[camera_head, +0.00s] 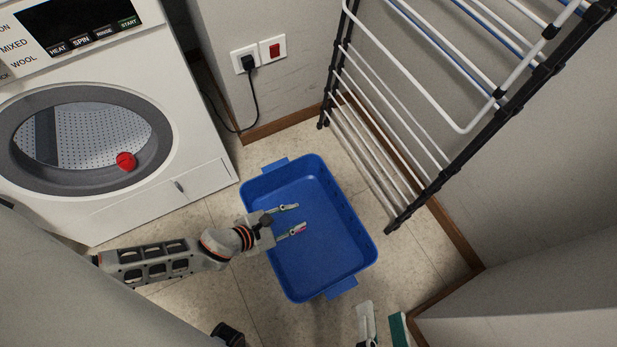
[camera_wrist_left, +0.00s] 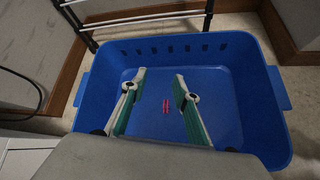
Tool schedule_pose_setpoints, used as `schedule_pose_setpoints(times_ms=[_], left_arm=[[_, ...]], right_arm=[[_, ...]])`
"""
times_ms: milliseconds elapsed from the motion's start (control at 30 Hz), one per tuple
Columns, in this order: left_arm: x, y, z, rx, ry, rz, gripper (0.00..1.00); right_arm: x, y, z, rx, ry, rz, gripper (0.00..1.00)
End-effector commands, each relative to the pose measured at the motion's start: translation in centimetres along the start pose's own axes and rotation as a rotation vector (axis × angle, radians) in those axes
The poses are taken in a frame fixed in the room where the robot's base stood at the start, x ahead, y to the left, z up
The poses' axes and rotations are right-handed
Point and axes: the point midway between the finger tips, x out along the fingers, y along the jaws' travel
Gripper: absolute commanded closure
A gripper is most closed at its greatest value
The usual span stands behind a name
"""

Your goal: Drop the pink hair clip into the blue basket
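The blue basket (camera_head: 350,217) stands on the floor in the middle of the head view and fills much of the left wrist view (camera_wrist_left: 242,88). My left gripper (camera_head: 300,216) is over the basket, with its two fingers apart. The pink hair clip (camera_wrist_left: 167,106) shows between the open fingers in the left wrist view, touching neither, against the basket's blue bottom. I cannot tell whether it lies on the bottom or is in the air. In the head view only a bit of pink shows beside the lower finger. My right gripper (camera_head: 383,326) is at the bottom edge, fingers apart and empty.
A white washing machine (camera_head: 150,187) with a red thing (camera_head: 126,161) at its door stands at the left. A drying rack (camera_head: 437,178) stands right of the basket along the wall. A black cable (camera_head: 252,100) hangs from a wall socket. Some tiled floor around the basket is clear.

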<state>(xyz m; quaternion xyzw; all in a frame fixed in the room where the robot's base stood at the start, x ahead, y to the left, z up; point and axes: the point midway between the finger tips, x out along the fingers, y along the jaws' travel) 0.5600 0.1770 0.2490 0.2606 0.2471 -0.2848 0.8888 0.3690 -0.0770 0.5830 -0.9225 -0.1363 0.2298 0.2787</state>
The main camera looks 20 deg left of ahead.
Motion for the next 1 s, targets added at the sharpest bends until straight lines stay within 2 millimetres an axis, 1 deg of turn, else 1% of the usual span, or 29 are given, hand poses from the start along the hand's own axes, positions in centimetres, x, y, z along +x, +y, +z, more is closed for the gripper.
schedule_pose_setpoints(times_ms=[200,333,467,600,800,900,1000], left_arm=[[-0.2,0.0,-0.1,0.000,0.001,-0.001,0.70],[-1.2,0.0,-0.2,0.003,0.002,0.000,0.70],[-3.4,-0.1,-0.1,0.002,0.002,-0.002,0.70],[-6.4,-0.1,-0.1,0.002,0.002,-0.003,0.70],[-10.0,-0.1,-0.1,0.001,0.002,-0.002,0.70],[-11.1,-0.1,-0.1,0.000,0.001,-0.001,0.70],[-11.8,0.0,-0.1,0.000,0.001,-0.001,0.70]], right_arm=[[0.0,0.0,0.1,-0.002,-0.002,0.000,0.60],[0.0,0.0,0.1,-0.002,-0.002,0.000,0.60],[0.0,0.0,0.1,-0.002,-0.002,0.000,0.60],[0.0,0.0,0.1,-0.002,-0.002,0.000,0.60],[0.0,0.0,0.1,-0.002,-0.001,0.000,0.60],[0.0,0.0,0.1,-0.002,-0.001,0.000,0.60],[0.0,0.0,0.1,-0.002,-0.001,0.000,0.60]])
